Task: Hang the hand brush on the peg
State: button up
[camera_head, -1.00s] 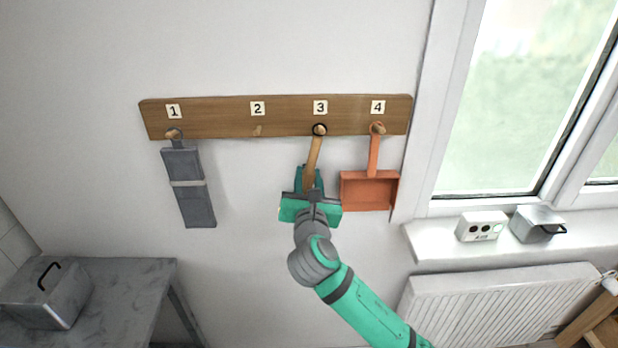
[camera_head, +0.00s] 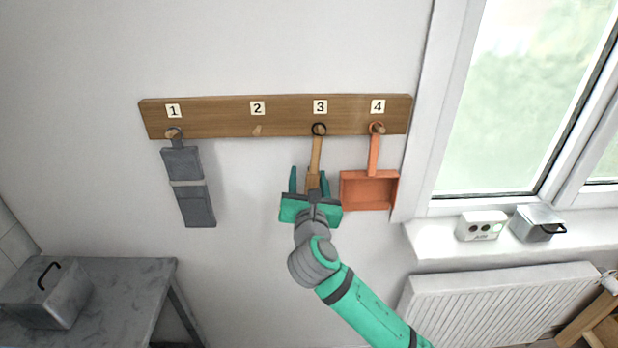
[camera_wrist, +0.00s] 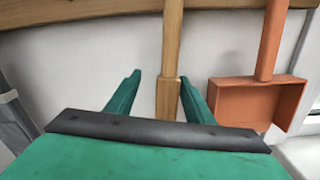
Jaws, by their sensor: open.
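The hand brush (camera_head: 315,158) hangs by the dark loop at its top from the peg under label 3 on the wooden rail. Its wooden handle points down, nearly upright; its lower end is hidden behind my gripper. My gripper (camera_head: 309,180) is open, with one green finger on each side of the handle. In the wrist view the brush (camera_wrist: 169,95) stands between the two fingers (camera_wrist: 158,92), with a visible gap on the left and a narrower one on the right.
The wooden rail (camera_head: 215,118) carries numbered pegs. A grey tool (camera_head: 190,185) hangs at peg 1 and an orange dustpan (camera_head: 369,189) at peg 4, close to the right of my gripper. Peg 2 (camera_head: 257,131) is empty. A window sill (camera_head: 430,240) and radiator (camera_head: 500,305) are at right.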

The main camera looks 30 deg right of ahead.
jog(key=v, duration=1)
jog(key=shift+s, duration=0.35)
jog(key=shift+a+f, duration=0.1)
jog(key=s+a+f+m+g+y, duration=0.1)
jog(key=s+a+f+m+y, duration=0.2)
jog(key=s+f, duration=0.45)
jog(key=s+a+f+m+y, duration=0.25)
jog(key=s+f, duration=0.25)
jog(key=f, duration=0.6)
jog(key=s+a+f+m+g+y, duration=0.1)
jog(key=s+a+f+m+y, duration=0.15)
jog(key=s+f, duration=0.5)
jog(key=s+a+f+m+y, duration=0.2)
jog(key=s+a+f+m, duration=0.55)
jog(key=a, duration=0.35)
jog(key=s+a+r+m+t, duration=0.1)
jog(key=s+a+r+m, duration=0.1)
jog(key=a+m, duration=0.4)
jog(key=s+a+r+m+t, duration=0.1)
jog(key=s+a+m, duration=0.2)
jog(key=a+m, duration=0.2)
jog(key=shift+s+a+r+m, duration=0.15)
jog(key=shift+a+r+m, duration=0.2)
jog(key=shift+a+r, duration=0.1)
